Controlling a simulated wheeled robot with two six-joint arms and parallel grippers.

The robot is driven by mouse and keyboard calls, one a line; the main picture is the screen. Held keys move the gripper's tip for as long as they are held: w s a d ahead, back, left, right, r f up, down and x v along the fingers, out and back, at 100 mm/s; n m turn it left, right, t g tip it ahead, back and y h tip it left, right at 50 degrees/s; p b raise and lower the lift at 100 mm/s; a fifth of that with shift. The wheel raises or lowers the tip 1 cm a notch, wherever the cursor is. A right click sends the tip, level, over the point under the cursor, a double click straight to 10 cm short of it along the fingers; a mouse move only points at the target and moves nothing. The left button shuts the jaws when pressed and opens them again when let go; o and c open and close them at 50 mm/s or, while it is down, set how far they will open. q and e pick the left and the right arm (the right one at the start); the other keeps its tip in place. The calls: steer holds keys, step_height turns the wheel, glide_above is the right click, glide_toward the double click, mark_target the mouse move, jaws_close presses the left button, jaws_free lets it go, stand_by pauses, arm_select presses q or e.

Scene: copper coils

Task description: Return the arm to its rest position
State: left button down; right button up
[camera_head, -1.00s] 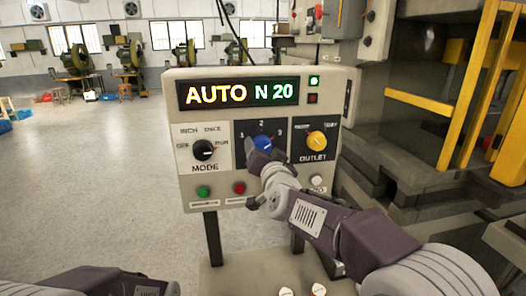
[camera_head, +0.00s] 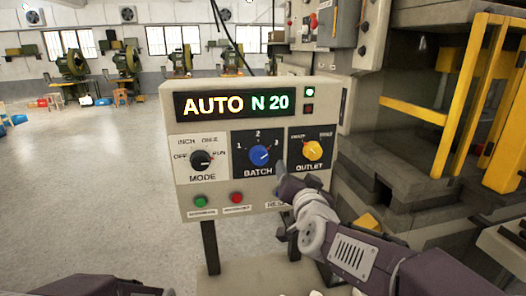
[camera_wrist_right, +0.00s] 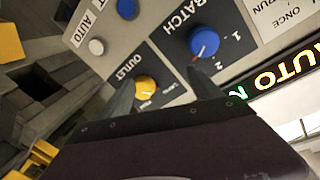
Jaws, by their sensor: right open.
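The control panel (camera_head: 180,125) stands in front of me, with a lit display (camera_head: 237,104) reading AUTO N 20. It has a black MODE knob (camera_head: 200,160), a blue BATCH knob (camera_head: 262,155) and a yellow OUTLET knob (camera_head: 313,150). My right gripper (camera_head: 281,168) is in front of the panel, just right of the blue knob and apart from it. In the right wrist view its fingers (camera_wrist_right: 163,92) are open with nothing held, and the blue knob (camera_wrist_right: 204,42) and yellow knob (camera_wrist_right: 146,85) show beyond them. Only part of my left arm shows at the lower left; its gripper is out of view.
A large machine with yellow bars (camera_head: 462,95) stands close on the right. A green button (camera_head: 200,201) and a red button (camera_head: 236,197) sit low on the panel. The floor (camera_head: 90,190) to the left is open.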

steer(key=s+d+f+n+g+p, duration=0.2)
steer(key=s+d+f+g, duration=0.25)
steer(key=f, duration=0.55)
steer(key=s+d+f+n+g+p, duration=0.1)
steer(key=s+d+f+g, duration=0.4)
steer(key=f, duration=0.5)
arm_select(q)
step_height(320, 180, up, 5)
steer(key=shift+d, duration=0.1)
arm_select(e)
steer(key=s+f+n+g, duration=0.1)
steer(key=s+f+g, duration=0.2)
steer(key=s, duration=0.5)
steer(key=s+f+n+g, duration=0.1)
steer(key=s+f+g, duration=0.2)
steer(key=s+f, duration=0.2)
steer(key=s, duration=0.3)
steer(key=shift+s+a+f+h, duration=0.2)
steer(key=shift+s+a+h, duration=0.1)
steer(key=shift+s+h, duration=0.1)
steer(key=shift+w+g, duration=0.1)
steer(key=shift+g, duration=0.15)
